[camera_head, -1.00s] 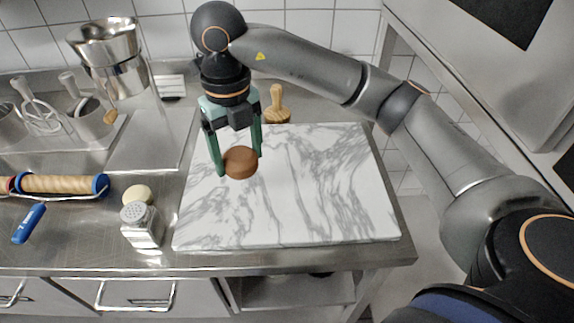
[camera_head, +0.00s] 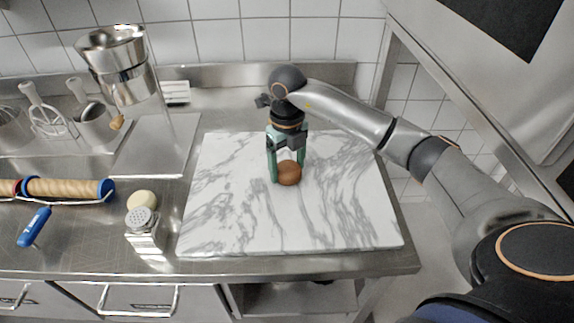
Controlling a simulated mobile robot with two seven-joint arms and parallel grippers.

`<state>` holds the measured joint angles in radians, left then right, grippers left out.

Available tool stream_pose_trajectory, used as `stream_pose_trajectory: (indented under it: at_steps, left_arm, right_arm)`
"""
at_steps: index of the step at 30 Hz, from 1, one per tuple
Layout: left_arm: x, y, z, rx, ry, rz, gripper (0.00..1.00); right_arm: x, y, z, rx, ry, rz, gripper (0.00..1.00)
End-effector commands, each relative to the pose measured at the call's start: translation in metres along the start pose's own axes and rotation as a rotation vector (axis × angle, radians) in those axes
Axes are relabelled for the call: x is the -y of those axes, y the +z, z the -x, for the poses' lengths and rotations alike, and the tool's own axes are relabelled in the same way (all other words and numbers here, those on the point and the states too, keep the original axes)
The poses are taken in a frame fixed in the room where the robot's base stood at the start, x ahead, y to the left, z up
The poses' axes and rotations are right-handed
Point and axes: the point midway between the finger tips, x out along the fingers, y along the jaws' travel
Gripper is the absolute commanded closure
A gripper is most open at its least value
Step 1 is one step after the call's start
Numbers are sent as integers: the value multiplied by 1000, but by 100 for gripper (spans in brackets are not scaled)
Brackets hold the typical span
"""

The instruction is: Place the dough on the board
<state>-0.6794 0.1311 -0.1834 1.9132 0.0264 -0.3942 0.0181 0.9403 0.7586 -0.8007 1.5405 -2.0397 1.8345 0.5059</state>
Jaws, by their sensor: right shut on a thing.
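A brown, rounded lump (camera_head: 289,176), which looks like the dough, is between the fingers of my right gripper (camera_head: 287,170). The gripper points down and is shut on it. They are over the middle of the white marbled board (camera_head: 340,220), which lies flat on the steel counter. I cannot tell whether the lump touches the board. My left gripper is not in view.
A pale round piece (camera_head: 142,199) and a metal-topped shaker (camera_head: 144,227) stand left of the board. A rolling pin (camera_head: 65,188) and a blue-handled tool (camera_head: 35,227) lie further left. Most of the board is clear.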

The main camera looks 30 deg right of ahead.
Motion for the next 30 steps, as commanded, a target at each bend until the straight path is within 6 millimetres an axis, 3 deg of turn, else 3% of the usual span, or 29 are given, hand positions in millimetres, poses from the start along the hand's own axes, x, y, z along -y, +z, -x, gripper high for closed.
stream_pose_trajectory:
  at_steps: [14,15,20,30]
  left_arm:
    - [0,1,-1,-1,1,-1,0]
    - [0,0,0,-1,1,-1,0]
    - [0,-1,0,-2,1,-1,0]
    - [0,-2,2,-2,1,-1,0]
  right_arm:
    - [0,0,-11,2,0,0,83]
    - [0,0,-10,2,0,0,17]
    - [0,0,-10,2,0,0,0]
    - [0,1,-3,4,1,0,0]
